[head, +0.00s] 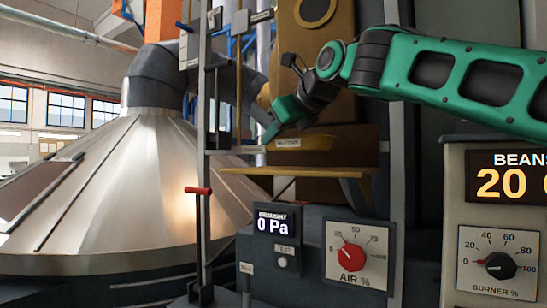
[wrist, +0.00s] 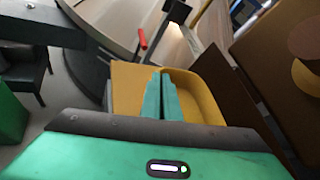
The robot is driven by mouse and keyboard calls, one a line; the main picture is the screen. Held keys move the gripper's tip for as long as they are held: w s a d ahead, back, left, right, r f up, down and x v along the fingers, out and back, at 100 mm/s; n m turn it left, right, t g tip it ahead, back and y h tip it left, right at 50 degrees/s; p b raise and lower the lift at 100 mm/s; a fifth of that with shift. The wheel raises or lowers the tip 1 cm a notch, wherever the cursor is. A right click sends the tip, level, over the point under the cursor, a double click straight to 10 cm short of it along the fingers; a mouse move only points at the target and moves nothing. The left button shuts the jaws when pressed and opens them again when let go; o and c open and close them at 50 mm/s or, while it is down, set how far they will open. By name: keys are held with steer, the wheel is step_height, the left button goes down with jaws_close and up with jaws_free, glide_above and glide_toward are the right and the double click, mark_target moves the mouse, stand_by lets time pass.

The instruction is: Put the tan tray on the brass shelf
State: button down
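The shelf is a flat yellow board on a bracket. The fingers hide part of that wall.
A red-handled lever (head: 198,191) and upright rails stand left of the shelf. A large metal cone (head: 120,180) fills the left. Below the shelf is a dark panel with a pressure display (head: 272,226) and an air dial (head: 351,255).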

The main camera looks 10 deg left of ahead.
steer(key=shift+w+d+f, duration=0.1)
steer(key=shift+f, duration=1.95)
steer(key=c, duration=2)
jaws_free()
steer(key=shift+f, duration=0.1)
steer(key=v, duration=1.1)
steer(key=shift+s+d+r, duration=0.25)
steer(key=shift+s, duration=0.1)
